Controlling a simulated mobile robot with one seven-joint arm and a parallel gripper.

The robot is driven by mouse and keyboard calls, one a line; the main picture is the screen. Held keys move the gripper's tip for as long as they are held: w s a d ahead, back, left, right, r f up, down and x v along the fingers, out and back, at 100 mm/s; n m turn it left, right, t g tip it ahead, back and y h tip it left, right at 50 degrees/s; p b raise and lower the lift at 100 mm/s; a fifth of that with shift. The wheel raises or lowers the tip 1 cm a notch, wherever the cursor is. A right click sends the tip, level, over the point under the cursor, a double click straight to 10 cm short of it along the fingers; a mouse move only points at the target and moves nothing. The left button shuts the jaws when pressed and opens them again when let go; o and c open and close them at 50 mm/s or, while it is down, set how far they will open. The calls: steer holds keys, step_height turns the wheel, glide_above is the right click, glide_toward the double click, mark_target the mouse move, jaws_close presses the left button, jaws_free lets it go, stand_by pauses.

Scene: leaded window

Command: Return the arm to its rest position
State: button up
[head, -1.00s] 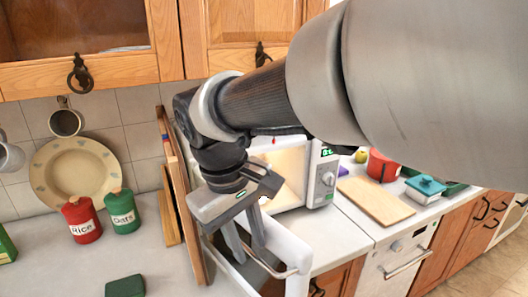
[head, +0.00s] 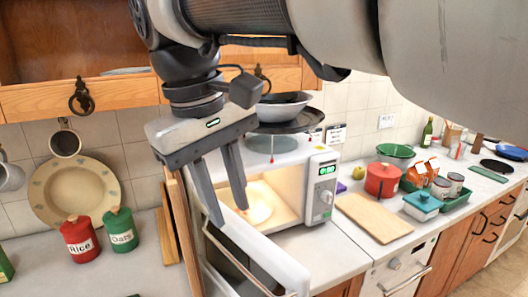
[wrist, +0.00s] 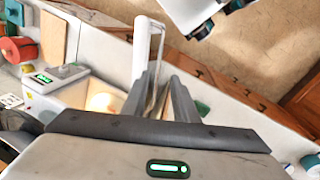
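My gripper (head: 231,214) hangs in front of the open microwave (head: 317,190) in the head view, pointing down. Its two fingers are apart, with nothing between them. In the wrist view the fingers (wrist: 165,78) also stand apart and empty. The microwave's white door (head: 262,258) is swung open below and beside the fingers; I cannot tell the exact gap. The cavity is lit inside. My arm reaches in from the upper right across the head view.
Red Rice (head: 79,238) and green Oats (head: 120,231) canisters and a plate stand left. A bowl (head: 284,106) on a dark pan sits on top of the microwave. Wooden cupboards (head: 75,98) hang close behind my wrist. A cutting board (head: 374,217) and a red pot (head: 382,180) lie right.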

steer(key=shift+s+a+r, duration=0.1)
steer(key=shift+s+r, duration=0.05)
steer(key=shift+r, duration=0.4)
steer(key=shift+s+a+r, duration=0.1)
steer(key=shift+r, duration=0.4)
steer(key=s+d+f+m+t+p, duration=0.1)
steer(key=d+f+m, duration=0.3)
steer(key=d, duration=0.6)
steer(key=s+d+f+m+t+y+p, duration=0.1)
steer(key=s+d+f+m+t, duration=0.2)
steer(key=d+f, duration=0.5)
steer(key=shift+s+d+m+y, duration=0.15)
steer(key=shift+d+m+y, duration=0.15)
steer(key=shift+d+m, duration=0.55)
steer(key=shift+n, duration=0.25)
